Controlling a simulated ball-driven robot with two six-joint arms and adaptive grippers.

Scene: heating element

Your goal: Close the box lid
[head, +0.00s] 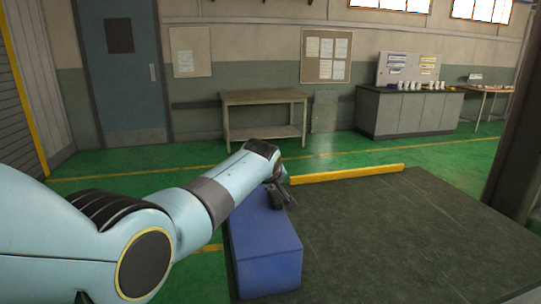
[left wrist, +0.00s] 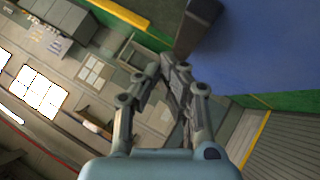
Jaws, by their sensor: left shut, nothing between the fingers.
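A blue box (head: 268,248) sits on the dark surface in the head view, in front of my left arm's end. Its top and front faces look flat and closed over. I cannot tell where the lid ends and the body begins, and my arm hides its left and far parts. My left gripper (head: 281,194) is at the far end of the box, close above it; I cannot tell if it touches. In the left wrist view the gripper (left wrist: 174,68) is shut and empty, with a blue surface (left wrist: 265,45) beside its tips. My right gripper is not in view.
The dark surface (head: 400,240) to the right of the box is clear. A yellow bar (head: 347,174) runs along its far edge. A wooden table (head: 263,98), a grey counter (head: 405,112) and a door stand well behind. A dark post (head: 515,130) rises at the right.

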